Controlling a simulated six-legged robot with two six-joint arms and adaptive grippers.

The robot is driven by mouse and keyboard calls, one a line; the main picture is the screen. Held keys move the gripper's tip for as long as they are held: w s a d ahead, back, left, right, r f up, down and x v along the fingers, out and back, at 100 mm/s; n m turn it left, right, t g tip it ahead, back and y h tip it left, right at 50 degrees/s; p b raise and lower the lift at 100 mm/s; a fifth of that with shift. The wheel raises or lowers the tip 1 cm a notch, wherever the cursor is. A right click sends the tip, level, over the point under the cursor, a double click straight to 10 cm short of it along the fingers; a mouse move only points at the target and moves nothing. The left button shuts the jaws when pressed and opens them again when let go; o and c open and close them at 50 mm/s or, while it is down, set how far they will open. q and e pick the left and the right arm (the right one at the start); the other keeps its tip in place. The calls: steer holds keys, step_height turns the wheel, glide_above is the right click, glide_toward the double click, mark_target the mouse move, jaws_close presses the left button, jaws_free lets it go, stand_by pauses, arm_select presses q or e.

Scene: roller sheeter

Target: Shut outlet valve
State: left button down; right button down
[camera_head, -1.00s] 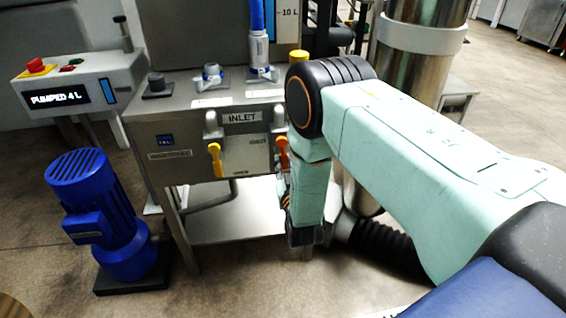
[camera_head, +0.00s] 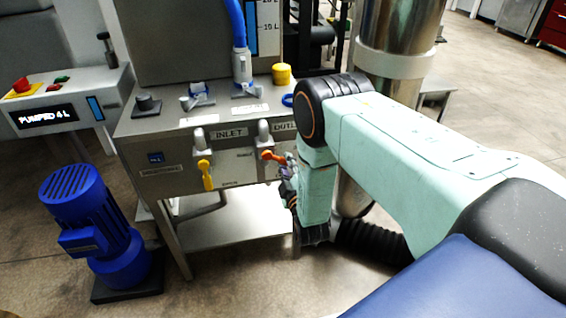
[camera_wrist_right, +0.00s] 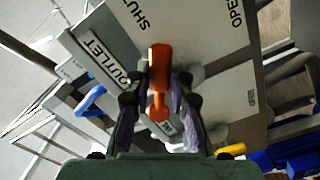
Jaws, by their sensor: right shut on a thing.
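The outlet valve's orange-red handle (camera_head: 272,156) is on the front of the steel machine, under the outlet label (camera_head: 285,126). It lies nearly sideways in the head view. My right gripper (camera_head: 287,166) is at the handle's right end. In the wrist view the handle (camera_wrist_right: 160,72) sits between the two fingers of my right gripper (camera_wrist_right: 160,100), which are shut on it. The outlet sign (camera_wrist_right: 103,62) and the SHUT and OPEN words on the plate show beside it. My left gripper is not in view.
The yellow inlet handle (camera_head: 206,175) hangs down left of the outlet handle. A blue pump (camera_head: 92,230) stands on the floor at left. A control box (camera_head: 65,100) reads "PUMPED 4 L". A steel column (camera_head: 395,65) stands behind my right arm.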

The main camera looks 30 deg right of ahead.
steer(key=shift+s+d+r+n+p, duration=0.15)
steer(key=shift+r+n+p, duration=0.45)
steer(key=shift+n, duration=0.45)
steer(key=shift+w+d+r+n+p, duration=0.15)
steer(key=shift+r+n+p, duration=0.3)
steer(key=shift+n+p, duration=0.5)
steer(key=shift+s+d+r+n+p, duration=0.2)
steer(key=shift+r+n+p, duration=0.35)
steer(key=shift+n, duration=0.55)
steer(key=c, duration=1.2)
jaws_free()
steer(key=shift+w, duration=0.1)
steer(key=shift+a, duration=0.1)
steer(key=v, duration=1.2)
steer(key=shift+r, duration=0.1)
